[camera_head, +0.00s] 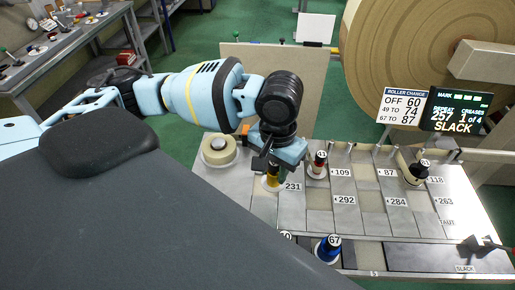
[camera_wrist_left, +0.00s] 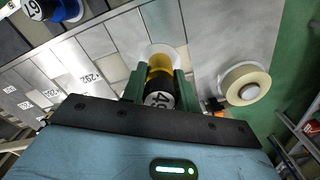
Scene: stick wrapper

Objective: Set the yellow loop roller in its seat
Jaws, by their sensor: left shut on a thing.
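My left gripper (camera_head: 270,166) is shut on the yellow loop roller (camera_head: 272,180), near the left end of the grey panel (camera_head: 318,222). In the left wrist view the roller (camera_wrist_left: 159,75) shows a yellow band, a black numbered top and a pale flange, between the two green fingers of the gripper (camera_wrist_left: 160,88). The flange is close to the panel surface; I cannot tell whether it touches. The number label 231 (camera_head: 293,187) is just right of the roller. The seat under the roller is hidden or cannot be made out. My right gripper is not in view.
A red-banded roller (camera_head: 319,160) stands close to the right, and a dark-topped roller (camera_head: 417,174) farther right. A blue roller (camera_head: 328,247) stands at the front. A tape roll (camera_head: 218,149) lies left. Signs (camera_head: 404,106) and a screen (camera_head: 457,110) reading SLACK stand behind.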

